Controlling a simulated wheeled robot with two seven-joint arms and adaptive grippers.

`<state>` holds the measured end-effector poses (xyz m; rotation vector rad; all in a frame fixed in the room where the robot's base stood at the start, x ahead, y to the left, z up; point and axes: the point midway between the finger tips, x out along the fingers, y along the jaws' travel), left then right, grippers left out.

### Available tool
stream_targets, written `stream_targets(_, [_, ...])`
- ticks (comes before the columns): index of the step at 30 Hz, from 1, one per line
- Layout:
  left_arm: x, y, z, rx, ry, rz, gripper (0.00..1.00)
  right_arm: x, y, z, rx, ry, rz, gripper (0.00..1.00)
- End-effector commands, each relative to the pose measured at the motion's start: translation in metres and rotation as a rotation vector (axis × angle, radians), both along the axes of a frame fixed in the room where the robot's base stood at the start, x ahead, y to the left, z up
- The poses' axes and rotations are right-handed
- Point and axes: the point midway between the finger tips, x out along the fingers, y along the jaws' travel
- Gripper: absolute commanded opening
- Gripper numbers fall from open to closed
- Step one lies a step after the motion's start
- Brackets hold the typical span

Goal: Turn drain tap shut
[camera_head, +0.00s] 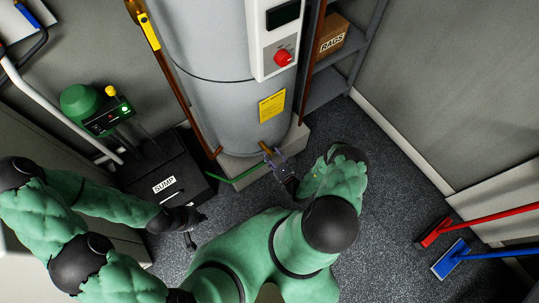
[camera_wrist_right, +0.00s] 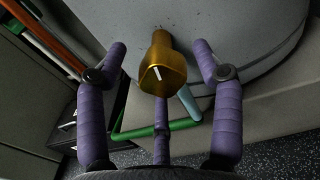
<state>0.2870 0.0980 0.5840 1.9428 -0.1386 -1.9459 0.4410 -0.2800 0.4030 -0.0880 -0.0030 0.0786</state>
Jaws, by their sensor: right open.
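The brass drain tap (camera_wrist_right: 158,68) sticks out of the foot of the grey tank (camera_head: 215,110). A short white line marks its end face, running slightly off upright in the right wrist view. My right gripper (camera_head: 274,158) is open in front of the tap. In the right wrist view its purple fingers stand to either side of the tap and one lies below, with gaps to it. In the head view the tap is small and partly hidden by the gripper. My left gripper (camera_head: 190,236) hangs low near the black box, with fingers too small to read.
A green hose (camera_wrist_right: 150,131) runs below the tap toward the black SUMP box (camera_head: 165,165). The tank stands on a pale plinth (camera_head: 235,168). A shelf (camera_head: 328,90) with a RAGS box (camera_head: 331,35) is right of it. Red (camera_head: 434,232) and blue (camera_head: 450,259) broom heads lie right; open floor lies between.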

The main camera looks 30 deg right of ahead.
Motion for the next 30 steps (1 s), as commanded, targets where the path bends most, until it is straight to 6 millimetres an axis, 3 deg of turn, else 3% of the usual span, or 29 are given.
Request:
stream_targets(13, [0.0001,0.0,-0.0018,0.0,0.0,0.0,0.0,0.0102,0.0007,0.0005,0.0,0.0,0.0,0.67])
stream_targets(19, [0.0001,0.0,-0.0018,0.0,0.0,0.0,0.0,0.0101,0.0005,0.0007,-0.001,-0.001,-0.001,0.13])
stream_targets(30, [0.0001,0.0,-0.0042,0.0,0.0,0.0,0.0,0.0112,-0.0004,0.0014,-0.078,-0.012,0.0,0.13])
